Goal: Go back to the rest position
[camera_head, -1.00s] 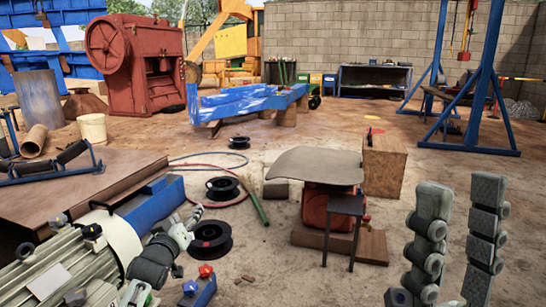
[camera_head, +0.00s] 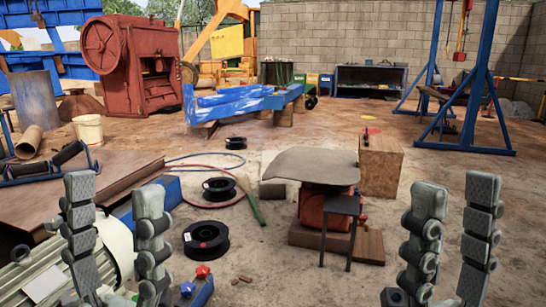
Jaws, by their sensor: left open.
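My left gripper (camera_head: 115,195) is at the lower left, fingers pointing up and spread apart, with nothing between them. It stands in front of a grey ribbed motor (camera_head: 50,278) and hides part of it. My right gripper (camera_head: 455,195) is at the lower right, also upright, with its two fingers apart and nothing between them. Only bare ground shows behind it.
A grey-topped stand (camera_head: 312,166) with a dark stool (camera_head: 341,206) and a wooden box (camera_head: 381,166) are ahead. Black spools (camera_head: 206,239) and a hose lie on the ground. A red jaw crusher (camera_head: 125,62) and a blue gantry (camera_head: 478,100) stand farther back.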

